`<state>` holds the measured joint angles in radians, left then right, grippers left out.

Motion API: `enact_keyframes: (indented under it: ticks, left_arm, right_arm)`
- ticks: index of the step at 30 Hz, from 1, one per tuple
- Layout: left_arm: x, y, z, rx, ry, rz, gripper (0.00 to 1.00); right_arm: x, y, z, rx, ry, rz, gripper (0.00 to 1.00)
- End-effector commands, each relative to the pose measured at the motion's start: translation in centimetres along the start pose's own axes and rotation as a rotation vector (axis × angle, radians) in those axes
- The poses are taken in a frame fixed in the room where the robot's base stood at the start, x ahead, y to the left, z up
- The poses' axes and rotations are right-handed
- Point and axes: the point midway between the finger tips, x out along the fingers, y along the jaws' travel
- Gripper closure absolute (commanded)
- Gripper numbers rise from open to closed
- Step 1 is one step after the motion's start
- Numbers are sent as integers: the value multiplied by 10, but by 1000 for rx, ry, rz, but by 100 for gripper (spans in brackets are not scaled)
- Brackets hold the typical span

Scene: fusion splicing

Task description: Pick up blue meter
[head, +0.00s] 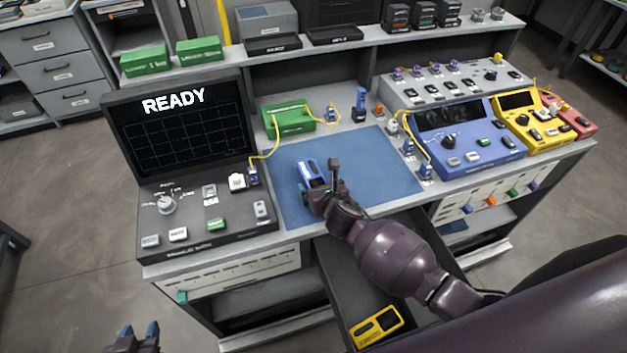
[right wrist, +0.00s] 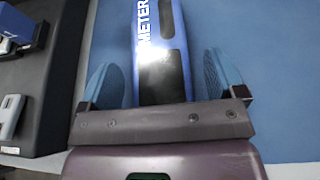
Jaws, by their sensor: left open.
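The blue meter (head: 309,171) lies on the blue mat (head: 375,165) in the middle of the bench. My right gripper (head: 322,187) is down over its near end. In the right wrist view the meter (right wrist: 160,45), with "METER" on its side, lies between the two blue finger pads of my right gripper (right wrist: 160,80). A gap shows between each pad and the meter, so the gripper is open around it. The part of the meter under the palm is hidden. My left gripper (head: 138,338) is open and empty at the bottom left, away from the bench.
A black tester (head: 205,200) reading "READY" stands left of the mat. A blue instrument (head: 465,140) and a yellow one (head: 530,120) stand at the right. A green box (head: 288,118) with yellow cable is behind. A yellow meter (head: 376,326) lies in an open drawer below.

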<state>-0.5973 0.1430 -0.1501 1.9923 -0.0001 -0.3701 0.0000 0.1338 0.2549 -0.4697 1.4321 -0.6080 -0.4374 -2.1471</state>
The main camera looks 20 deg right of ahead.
Motion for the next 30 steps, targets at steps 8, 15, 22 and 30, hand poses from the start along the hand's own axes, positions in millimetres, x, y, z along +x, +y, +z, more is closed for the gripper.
enact_keyframes:
  ticks: [8, 15, 22, 30]
  left_arm:
    - [0, 0, 0, 0, 1, 0, 57]
    - [-1, 0, 2, -1, -3, -1, 57]
    - [-4, -1, 3, -1, -10, -2, 57]
    - [-12, -2, -8, -1, -11, -2, 57]
  right_arm:
    - [0, 0, 0, 0, 0, 0, 54]
    - [0, 0, 1, 0, -1, 0, 71]
    - [-3, 0, 9, -1, -4, 0, 71]
    - [-24, -1, 59, -4, -7, 2, 71]
